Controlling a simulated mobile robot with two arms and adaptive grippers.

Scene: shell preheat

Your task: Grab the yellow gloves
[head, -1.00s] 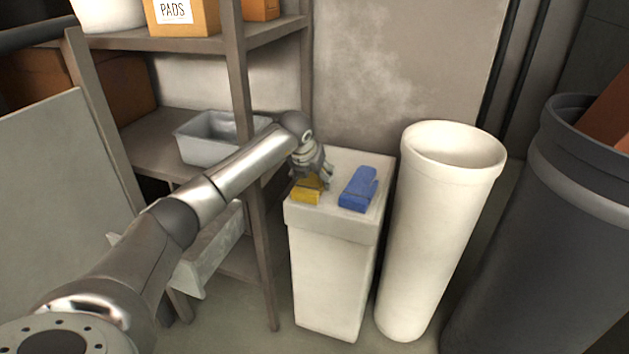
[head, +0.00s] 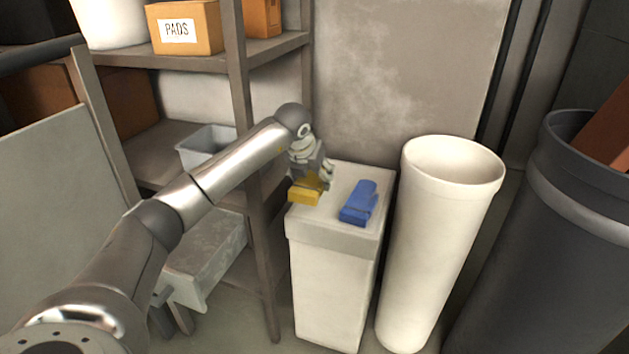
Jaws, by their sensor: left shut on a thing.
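The yellow gloves (head: 304,195) are at the top left of a white box-shaped stand (head: 333,236). My left gripper (head: 312,180) comes down over them from behind and is shut on them. Its fingers hide part of the gloves. I cannot tell whether the gloves still touch the stand's top. Blue gloves (head: 359,203) lie on the same top, to the right and apart from the gripper. My right gripper is not in view.
A tall white cylinder (head: 440,240) stands close to the right of the stand, with a dark bin (head: 560,240) beyond it. A shelf rack (head: 240,90) with a grey tray (head: 205,145) and a PADS box (head: 184,28) is on the left. A wall stands behind.

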